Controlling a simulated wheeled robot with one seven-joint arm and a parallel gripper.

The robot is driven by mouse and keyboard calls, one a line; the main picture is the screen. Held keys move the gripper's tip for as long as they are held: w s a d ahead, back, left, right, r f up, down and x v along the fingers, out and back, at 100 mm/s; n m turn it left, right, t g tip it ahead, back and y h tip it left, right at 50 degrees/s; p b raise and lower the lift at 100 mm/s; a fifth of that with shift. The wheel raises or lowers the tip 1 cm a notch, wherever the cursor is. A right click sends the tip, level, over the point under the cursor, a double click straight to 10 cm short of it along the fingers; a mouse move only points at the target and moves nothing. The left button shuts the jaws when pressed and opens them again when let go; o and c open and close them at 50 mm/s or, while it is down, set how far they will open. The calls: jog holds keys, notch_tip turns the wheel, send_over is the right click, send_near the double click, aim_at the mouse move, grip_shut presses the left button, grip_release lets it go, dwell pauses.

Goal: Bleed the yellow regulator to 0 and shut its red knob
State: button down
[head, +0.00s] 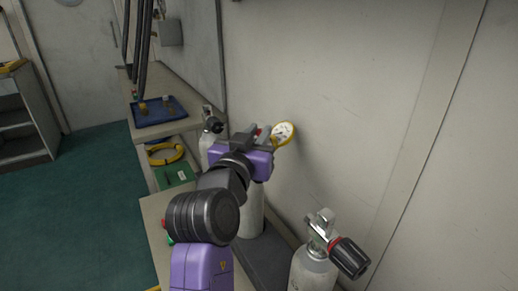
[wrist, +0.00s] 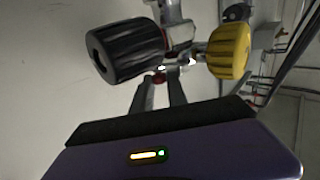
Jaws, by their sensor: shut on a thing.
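The yellow regulator's gauge (head: 284,133) faces outward with a pale dial, just beyond my gripper in the head view. Its needle is too small to read. In the wrist view a yellow rounded body (wrist: 230,52) sits right of the valve.
A large black ribbed handwheel (wrist: 128,50) is close left of my fingers. A grey cylinder with a black knob (head: 348,257) stands at the front right, another cylinder (head: 210,133) behind. The bench holds a blue tray (head: 158,113). The wall is close on the right; green floor is clear left.

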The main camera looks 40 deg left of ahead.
jog(key=shift+m+h+b, duration=0.3)
jog(key=shift+h+b, duration=0.2)
jog(key=c, duration=1.3)
grip_release()
jog(key=shift+s, duration=0.1)
jog(key=v, duration=0.7)
jog(key=shift+s, duration=0.35)
jog(key=shift+d+f, duration=0.1)
